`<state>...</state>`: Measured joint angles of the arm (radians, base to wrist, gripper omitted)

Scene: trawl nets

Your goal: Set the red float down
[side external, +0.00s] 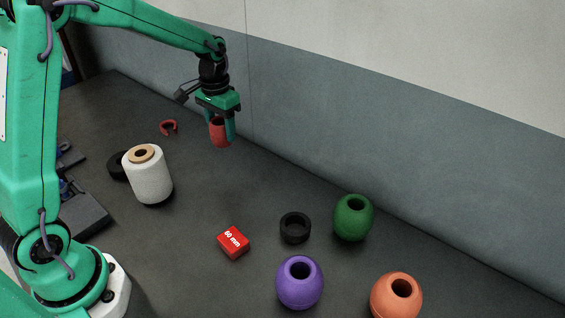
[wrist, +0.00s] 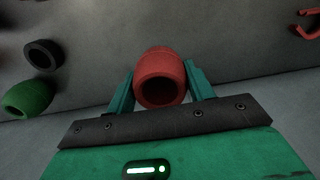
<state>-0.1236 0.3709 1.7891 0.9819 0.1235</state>
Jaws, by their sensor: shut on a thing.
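The red float (side external: 220,133) is a barrel shape with a hole through it. My gripper (side external: 220,128) is shut on it, with a green finger on each side. The float is near the far wall in the side view and looks held above the dark bench. In the wrist view the red float (wrist: 160,78) sits between the two fingertips (wrist: 160,85), its open end facing the camera. How high its underside is above the bench I cannot tell exactly.
A red shackle (side external: 168,127), a white twine spool (side external: 147,175), a red 60 mm block (side external: 233,242), a black ring (side external: 295,228), and green (side external: 352,218), purple (side external: 300,283) and orange (side external: 397,296) floats stand on the bench. The bench (side external: 215,190) is bare around its middle.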

